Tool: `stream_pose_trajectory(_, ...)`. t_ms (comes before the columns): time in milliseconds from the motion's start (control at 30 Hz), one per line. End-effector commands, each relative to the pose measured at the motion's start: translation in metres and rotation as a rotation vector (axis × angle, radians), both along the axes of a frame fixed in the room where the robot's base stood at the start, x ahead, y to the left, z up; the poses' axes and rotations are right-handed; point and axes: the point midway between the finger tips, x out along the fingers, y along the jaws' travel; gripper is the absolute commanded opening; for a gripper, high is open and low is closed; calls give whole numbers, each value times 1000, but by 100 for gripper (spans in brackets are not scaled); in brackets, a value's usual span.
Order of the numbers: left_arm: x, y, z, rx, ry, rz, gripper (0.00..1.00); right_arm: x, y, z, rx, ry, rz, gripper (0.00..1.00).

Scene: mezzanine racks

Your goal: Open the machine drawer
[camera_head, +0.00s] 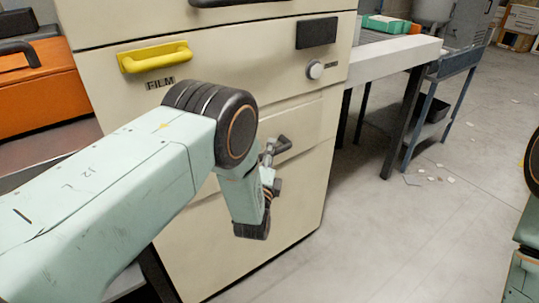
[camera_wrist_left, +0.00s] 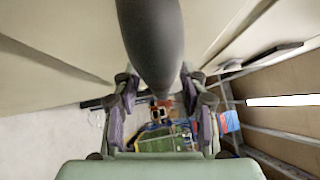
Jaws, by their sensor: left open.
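The cream machine (camera_head: 115,75) fills the middle of the head view. Its upper drawer front carries a yellow handle (camera_head: 155,57) above a FILM label. A lower recessed panel (camera_head: 308,122) is partly hidden by my left arm. My left gripper (camera_head: 275,150) is open in front of this lower part, below and right of the yellow handle. In the left wrist view, a dark rounded bar (camera_wrist_left: 152,40) runs down from the top toward the space between the open fingers (camera_wrist_left: 162,108). I cannot tell whether they touch it. My right gripper is out of view.
An orange case (camera_head: 35,88) stands at left. A pale bench (camera_head: 395,58) and a blue-grey cart (camera_head: 455,65) stand at right. The floor (camera_head: 400,240) in front is clear.

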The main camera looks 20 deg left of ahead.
Motion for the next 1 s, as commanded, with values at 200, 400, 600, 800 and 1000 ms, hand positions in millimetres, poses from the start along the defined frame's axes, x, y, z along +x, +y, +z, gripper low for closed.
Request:
stream_pose_trajectory(200, 0, 0, 0, 0, 0, 0, 27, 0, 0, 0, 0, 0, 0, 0)
stream_pose_trajectory(400, 0, 0, 0, 0, 0, 0, 10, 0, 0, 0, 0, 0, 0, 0)
stream_pose_trajectory(600, 0, 0, 0, 0, 0, 0, 0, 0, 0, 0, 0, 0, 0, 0)
stream_pose_trajectory(800, -1, 0, 0, 0, 0, 0, 0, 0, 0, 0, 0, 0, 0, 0)
stream_pose_trajectory(1000, -1, 0, 0, 0, 0, 0, 0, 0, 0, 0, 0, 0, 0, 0)
